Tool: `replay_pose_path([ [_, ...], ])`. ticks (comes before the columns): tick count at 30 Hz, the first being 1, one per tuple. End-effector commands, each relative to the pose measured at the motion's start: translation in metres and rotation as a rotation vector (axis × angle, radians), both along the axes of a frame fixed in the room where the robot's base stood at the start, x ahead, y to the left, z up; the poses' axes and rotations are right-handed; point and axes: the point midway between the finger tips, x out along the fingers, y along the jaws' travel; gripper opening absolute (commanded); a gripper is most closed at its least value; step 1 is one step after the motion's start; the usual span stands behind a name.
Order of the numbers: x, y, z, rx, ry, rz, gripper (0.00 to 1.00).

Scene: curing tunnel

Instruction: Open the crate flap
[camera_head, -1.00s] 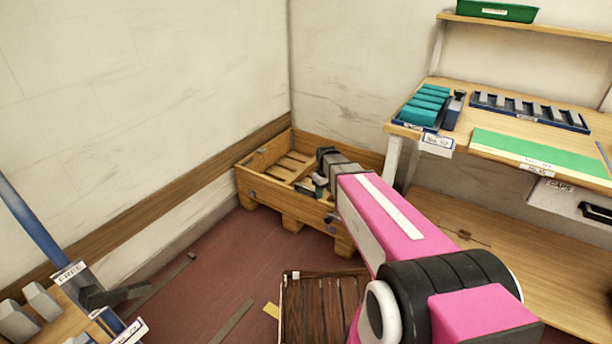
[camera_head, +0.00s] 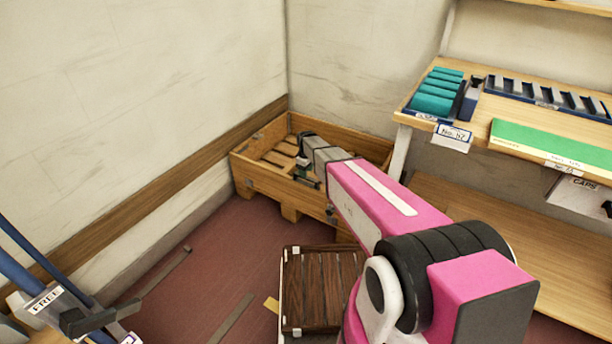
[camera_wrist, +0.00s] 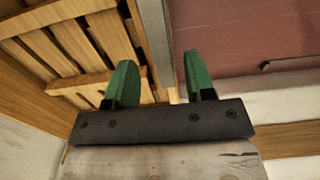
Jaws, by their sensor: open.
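The wooden crate (camera_head: 262,184) stands on the floor in the corner, with a slatted bottom. Its front wall, which seems to be the flap, is upright; my arm covers its right part in the head view. In the wrist view the wall's top edge (camera_wrist: 156,40) runs between the two green fingers of my gripper (camera_wrist: 157,58), with the slatted bottom (camera_wrist: 75,45) on the left and the red floor on the right. My gripper is open and empty. I cannot tell whether the fingers touch the wall. The fingers are hard to make out in the head view.
A dark slatted wooden panel (camera_head: 322,285) lies in front of the crate. A workbench (camera_head: 485,125) with teal blocks (camera_head: 437,92) and a green mat (camera_head: 550,145) stands at right. A blue-framed stand (camera_head: 45,300) is at lower left. Red floor (camera_head: 215,265) is mostly clear between.

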Motion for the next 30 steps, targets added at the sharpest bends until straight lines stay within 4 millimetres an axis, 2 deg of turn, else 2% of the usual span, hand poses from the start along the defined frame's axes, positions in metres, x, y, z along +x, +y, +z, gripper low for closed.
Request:
replay_pose_path([
  [6, 0.000, 0.000, -0.022, 0.000, 0.000, -0.001, 0.49],
  [17, 0.000, 0.000, -0.026, 0.000, -0.001, -0.001, 0.49],
  [20, 0.000, 0.000, -0.026, 0.000, -0.001, -0.001, 0.20],
  [21, 0.000, 0.000, -0.026, 0.000, -0.001, -0.001, 0.07],
  [22, 0.000, 0.000, -0.026, 0.000, -0.001, -0.001, 0.00],
  [30, -0.004, 0.002, -0.025, -0.007, -0.012, 0.000, 0.00],
])
